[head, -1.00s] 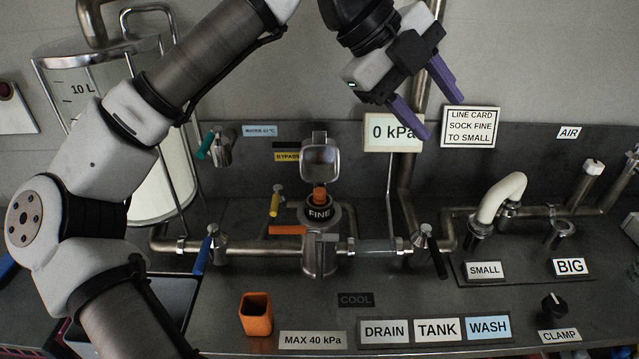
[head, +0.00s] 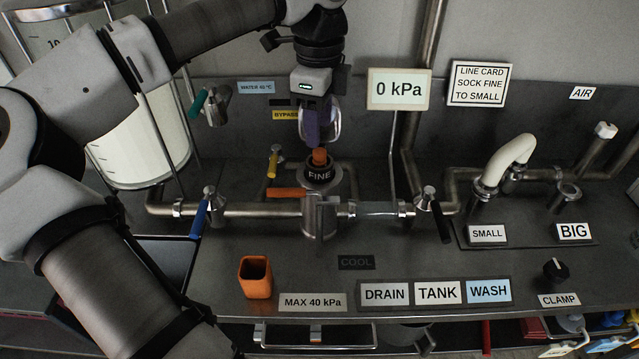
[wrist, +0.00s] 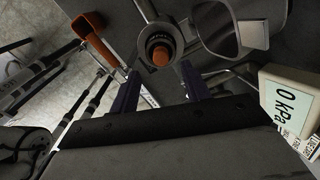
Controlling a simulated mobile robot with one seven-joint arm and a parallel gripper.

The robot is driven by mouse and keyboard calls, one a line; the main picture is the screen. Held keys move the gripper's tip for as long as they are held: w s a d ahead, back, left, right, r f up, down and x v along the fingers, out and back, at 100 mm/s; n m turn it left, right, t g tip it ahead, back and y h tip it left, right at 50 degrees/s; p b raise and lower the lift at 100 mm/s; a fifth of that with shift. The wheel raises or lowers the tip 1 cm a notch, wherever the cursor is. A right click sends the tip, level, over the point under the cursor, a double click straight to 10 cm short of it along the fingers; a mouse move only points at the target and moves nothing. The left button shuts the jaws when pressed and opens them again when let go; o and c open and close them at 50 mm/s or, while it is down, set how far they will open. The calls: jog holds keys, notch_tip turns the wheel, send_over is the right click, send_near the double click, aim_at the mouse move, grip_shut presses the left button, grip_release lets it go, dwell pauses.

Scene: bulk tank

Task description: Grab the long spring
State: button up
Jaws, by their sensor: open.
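The housing labelled FINE (head: 319,176) stands in the middle of the pipework with its hinged lid (head: 335,126) raised behind it. An orange round-topped piece (head: 319,157) sticks up from its opening. In the wrist view this orange piece (wrist: 161,56) sits inside a dark ring. No coils show, so I cannot tell which thing is the long spring. My gripper (head: 313,143) points down just above the orange piece and partly covers the lid. In the wrist view my open gripper (wrist: 160,78) has one purple finger on each side below the housing opening, with nothing between them.
An orange square cup (head: 256,277) stands on the bench at front left. An orange handle (head: 287,193), a blue lever (head: 199,218) and a black lever (head: 441,219) stick out near the housing. A white hose (head: 507,163) arches at right. Bench around the COOL label is clear.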

aim_at(319, 151)
jog(key=shift+f+p, duration=0.8)
jog(key=shift+f, duration=1.9)
grip_shut()
